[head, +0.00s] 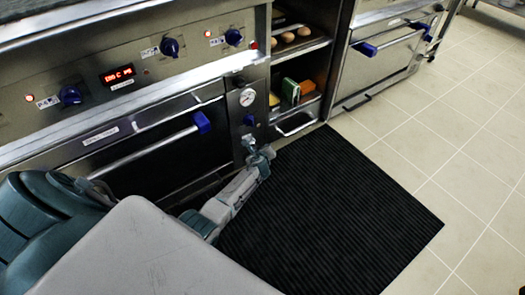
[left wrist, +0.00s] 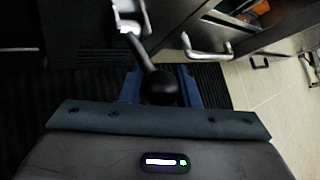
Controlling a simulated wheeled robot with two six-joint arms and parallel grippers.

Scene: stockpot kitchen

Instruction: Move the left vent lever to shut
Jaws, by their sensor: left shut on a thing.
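The vent lever (left wrist: 142,54) shows in the left wrist view as a thin shaft with a dark round knob (left wrist: 159,88), running up to a pale metal bracket (left wrist: 127,14) on the dark front. My left gripper (left wrist: 161,84) has its blue fingers on either side of the knob and is shut on it. In the head view my left gripper (head: 263,155) is low at the narrow panel right of the oven, below the gauge (head: 247,97) and a small blue knob (head: 249,119). It hides most of the lever there. My right gripper is in neither view.
The oven door's bar handle (head: 150,150) with a blue end is left of the panel. Open shelves (head: 300,45) with food and boxes stand to the right, then another oven (head: 385,60). A black ribbed mat (head: 330,215) and pale tiles (head: 470,130) leave free floor.

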